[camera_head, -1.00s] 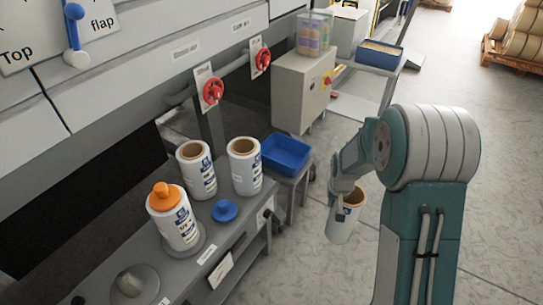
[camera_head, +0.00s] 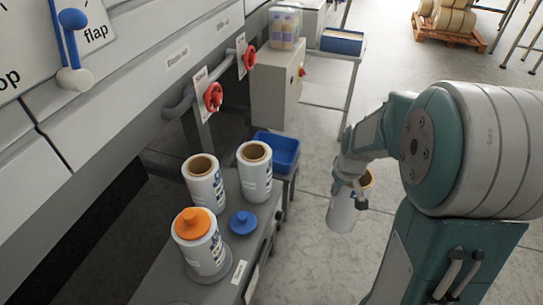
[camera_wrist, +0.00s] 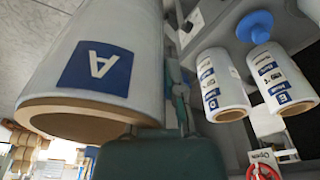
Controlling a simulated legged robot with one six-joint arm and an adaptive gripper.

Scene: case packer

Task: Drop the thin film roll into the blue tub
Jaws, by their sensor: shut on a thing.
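My gripper (camera_head: 359,186) is shut on a white film roll (camera_head: 344,214) with a brown core and holds it in the air over the floor, right of the bench. The held roll fills the upper left of the wrist view (camera_wrist: 105,50), with a blue label marked A. The blue tub (camera_head: 289,144) sits on a low stand past the bench end, left of the held roll and apart from it. Two other white rolls stand on the bench, one at left (camera_head: 205,187) and one at right (camera_head: 255,177). I cannot tell which roll is thinner.
A roll with an orange plug (camera_head: 199,245) and a loose blue plug (camera_head: 243,222) are on the grey bench. Red handwheels (camera_head: 213,97) stick out from the machine above. A second blue container (camera_head: 342,46) stands farther back. Open floor lies between tub and arm.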

